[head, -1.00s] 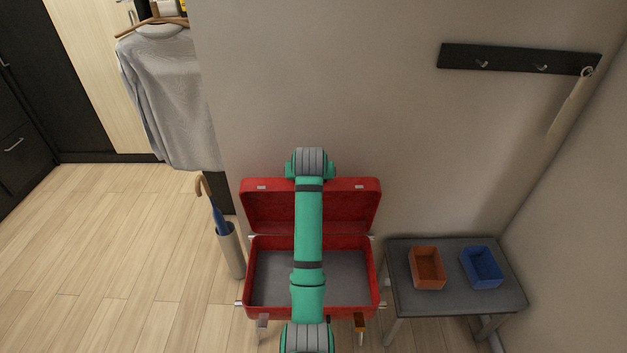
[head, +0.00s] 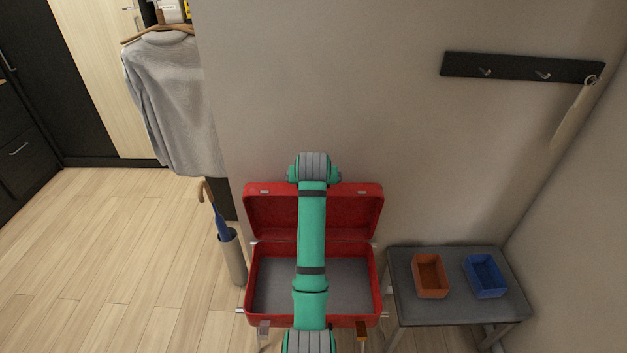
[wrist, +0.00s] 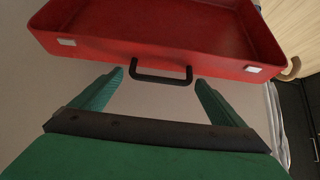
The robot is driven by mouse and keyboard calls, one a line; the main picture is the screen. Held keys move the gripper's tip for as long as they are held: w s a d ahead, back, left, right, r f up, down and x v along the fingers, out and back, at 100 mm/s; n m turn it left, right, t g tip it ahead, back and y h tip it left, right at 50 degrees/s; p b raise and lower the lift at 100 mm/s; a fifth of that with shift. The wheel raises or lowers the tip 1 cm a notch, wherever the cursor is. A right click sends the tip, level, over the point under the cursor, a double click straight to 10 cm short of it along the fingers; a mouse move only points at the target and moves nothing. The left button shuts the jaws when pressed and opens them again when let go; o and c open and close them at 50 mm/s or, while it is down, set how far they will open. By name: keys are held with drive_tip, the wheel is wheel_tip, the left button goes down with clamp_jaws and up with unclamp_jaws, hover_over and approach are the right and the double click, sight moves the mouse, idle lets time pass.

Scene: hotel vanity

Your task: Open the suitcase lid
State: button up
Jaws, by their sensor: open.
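The red suitcase stands open on a stand against the wall. Its lid (head: 270,213) is raised, roughly upright, and its base (head: 262,265) shows a grey, empty-looking floor, partly hidden behind my arm. In the wrist view the lid (wrist: 165,25) fills the top, with two silver latches and a black handle (wrist: 160,76) on its edge. My gripper (wrist: 160,80) is open, its two green fingers apart on either side of the handle, with nothing visibly held. In the head view the gripper itself is hidden behind my arm.
A dark bench (head: 450,312) at right bears an orange tray (head: 431,290) and a blue tray (head: 486,290). An umbrella stand (head: 233,258) is close to the suitcase's left. A hook rail (head: 520,68) and a hanging grey shirt (head: 175,95) are higher up. Floor at left is clear.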

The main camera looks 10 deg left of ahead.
drive_tip(key=v, duration=1)
drive_tip(key=shift+r, duration=0.2)
drive_tip(key=shift+s, duration=0.1)
drive_tip(key=s+d+f+t, duration=0.1)
drive_tip(key=s+f, duration=0.3)
drive_tip(key=f, duration=0.4)
drive_tip(key=s+d+f, duration=0.2)
drive_tip(key=s+f, duration=0.3)
drive_tip(key=f, duration=0.3)
drive_tip(key=s+d+f+t, duration=0.1)
drive_tip(key=s+f, duration=0.3)
drive_tip(key=f, duration=0.4)
drive_tip(key=s+d+f+t, duration=0.1)
drive_tip(key=s+f, duration=0.4)
drive_tip(key=s, duration=0.5)
drive_tip(key=s+d+t, duration=0.2)
drive_tip(key=s, duration=1.7)
drive_tip(key=s+r, duration=0.5)
drive_tip(key=s, duration=0.2)
drive_tip(key=s+r+m+t+h, duration=0.1)
drive_tip(key=s+r, duration=0.4)
drive_tip(key=s, duration=0.2)
drive_tip(key=shift+s+d+t, duration=0.25)
drive_tip(key=shift+s+t, duration=0.05)
